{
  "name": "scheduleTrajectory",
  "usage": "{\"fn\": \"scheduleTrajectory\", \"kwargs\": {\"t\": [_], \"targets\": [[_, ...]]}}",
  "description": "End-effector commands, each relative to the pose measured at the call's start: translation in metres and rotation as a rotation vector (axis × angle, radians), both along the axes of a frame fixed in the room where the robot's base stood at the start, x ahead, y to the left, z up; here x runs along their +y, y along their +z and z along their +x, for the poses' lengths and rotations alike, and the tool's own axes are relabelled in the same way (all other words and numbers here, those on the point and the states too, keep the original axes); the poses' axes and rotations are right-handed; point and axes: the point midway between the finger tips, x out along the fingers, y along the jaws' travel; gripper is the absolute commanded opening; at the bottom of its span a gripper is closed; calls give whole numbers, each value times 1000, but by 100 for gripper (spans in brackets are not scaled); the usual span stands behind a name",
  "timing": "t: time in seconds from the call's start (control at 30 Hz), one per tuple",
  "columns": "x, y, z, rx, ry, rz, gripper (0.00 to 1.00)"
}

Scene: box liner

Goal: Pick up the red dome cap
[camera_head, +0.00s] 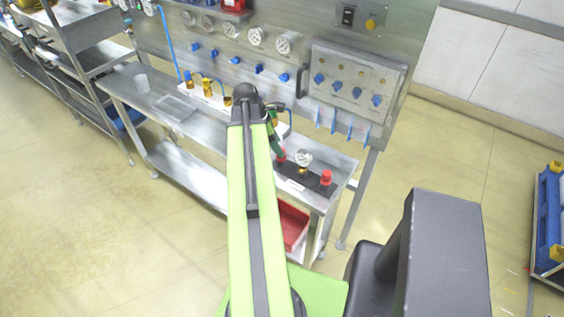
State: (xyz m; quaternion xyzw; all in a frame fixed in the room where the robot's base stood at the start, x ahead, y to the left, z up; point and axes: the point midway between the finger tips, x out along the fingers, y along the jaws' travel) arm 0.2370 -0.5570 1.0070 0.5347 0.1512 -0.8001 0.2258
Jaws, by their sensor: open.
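A red cap-like piece (326,178) stands at the right end of a black mat (310,184) on the steel bench. It looks like the red dome cap, but its shape is too small to be sure. Another small red piece (281,157) shows at the mat's left end, close to my gripper. My gripper (279,149) is small and partly hidden beyond my green arm, above the bench left of the gauge. It is open, holds nothing I can see, and is apart from the right red piece.
A round gauge on a brass fitting (303,160) stands between the two red pieces. Blue tags (350,131) hang from the panel behind. A red bin (293,224) sits under the bench. Brass fittings (207,87) and a clear tray (176,107) are farther left.

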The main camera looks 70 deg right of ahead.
Motion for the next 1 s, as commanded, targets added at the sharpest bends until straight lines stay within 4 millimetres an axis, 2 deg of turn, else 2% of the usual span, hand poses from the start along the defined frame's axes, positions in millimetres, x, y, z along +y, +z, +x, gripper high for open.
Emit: {"fn": "scheduleTrajectory", "kwargs": {"t": [0.13,0.3,0.4,0.63,1.0], "targets": [[-1,-9,-2,0,0,0,60],[-6,-39,-9,0,-1,0,60],[-9,-50,-13,-1,-1,-1,60],[-10,-47,-14,0,0,-1,60],[-9,-46,-14,0,1,0,12]]}}
